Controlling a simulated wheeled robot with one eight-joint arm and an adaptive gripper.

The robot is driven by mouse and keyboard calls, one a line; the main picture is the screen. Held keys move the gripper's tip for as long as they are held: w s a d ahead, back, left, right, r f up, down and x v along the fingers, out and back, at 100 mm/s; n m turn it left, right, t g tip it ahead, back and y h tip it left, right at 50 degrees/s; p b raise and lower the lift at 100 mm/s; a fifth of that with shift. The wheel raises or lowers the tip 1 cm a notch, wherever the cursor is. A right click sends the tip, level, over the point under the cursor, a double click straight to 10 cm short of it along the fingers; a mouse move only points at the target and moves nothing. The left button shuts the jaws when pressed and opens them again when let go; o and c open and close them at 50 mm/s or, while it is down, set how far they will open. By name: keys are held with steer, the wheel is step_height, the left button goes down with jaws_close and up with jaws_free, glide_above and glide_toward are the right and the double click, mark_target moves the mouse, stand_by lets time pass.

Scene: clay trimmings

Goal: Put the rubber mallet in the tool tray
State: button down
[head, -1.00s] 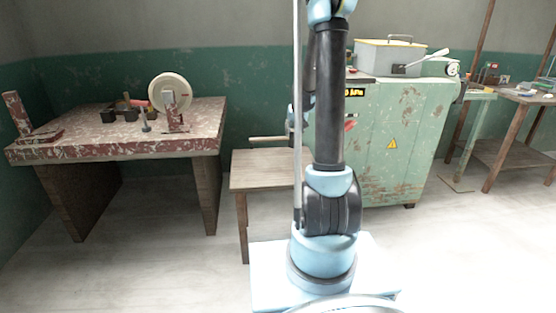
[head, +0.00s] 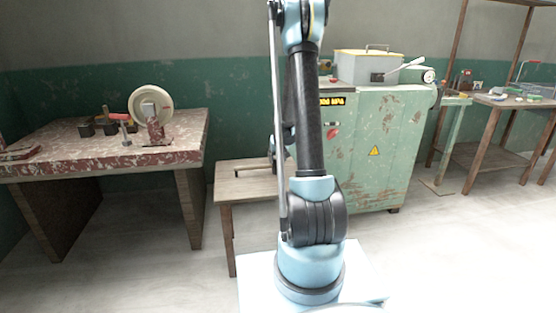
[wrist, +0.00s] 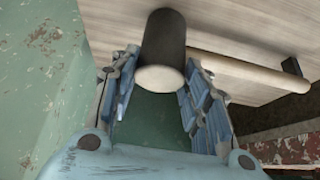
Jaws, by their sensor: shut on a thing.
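The rubber mallet has a dark cylindrical head (wrist: 163,42) with a pale end face and a light wooden handle (wrist: 240,70). My gripper (wrist: 161,72) is shut on the head in the wrist view, one blue finger on each side. The handle points right, over a pale wooden surface; I cannot tell whether it touches. In the head view my arm hides most of the gripper and mallet by the small wooden table. A grey tray with a raised handle (head: 537,89) stands on the far right bench; I cannot tell whether it is the tool tray.
The small wooden table (head: 232,188) stands beside a green cabinet (head: 365,165) carrying a grey box (head: 352,66). A worn red workbench (head: 75,157) with a wheel (head: 137,103) is at left. Floor at right is open.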

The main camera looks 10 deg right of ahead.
steer(key=c, duration=0.9)
jaws_free()
